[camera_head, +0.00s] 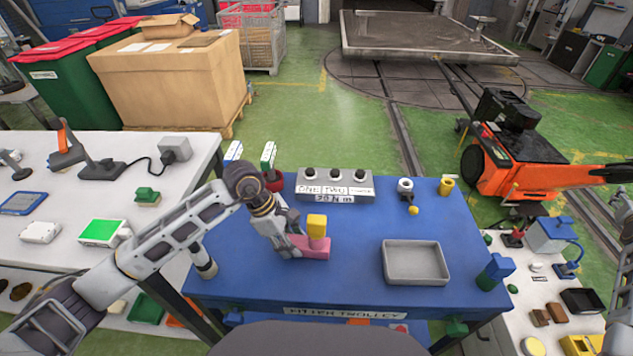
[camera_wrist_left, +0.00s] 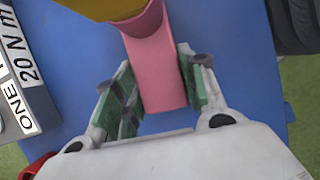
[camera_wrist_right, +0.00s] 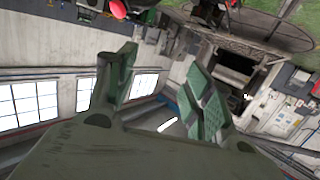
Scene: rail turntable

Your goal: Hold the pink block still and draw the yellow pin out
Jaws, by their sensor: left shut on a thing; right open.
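The pink block (camera_head: 315,250) lies on the blue trolley top (camera_head: 350,285), left of a grey tray. The yellow pin (camera_head: 317,228) stands upright in the block, its wide head showing above it. My left gripper (camera_head: 291,246) is shut on the left end of the pink block. In the left wrist view the pink block (camera_wrist_left: 160,75) lies between the green finger pads, with the yellow pin (camera_wrist_left: 105,8) at the top edge. My right gripper (camera_wrist_right: 160,90) is open and empty, pointing at the windows and far wall. The pin's lower part is hidden in the block.
A grey tray (camera_head: 415,262) stands right of the block. A grey box with labels and black knobs (camera_head: 335,186) stands behind it. A blue and green item (camera_head: 495,272) is at the right edge, and small yellow parts (camera_head: 446,186) are at the back right.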

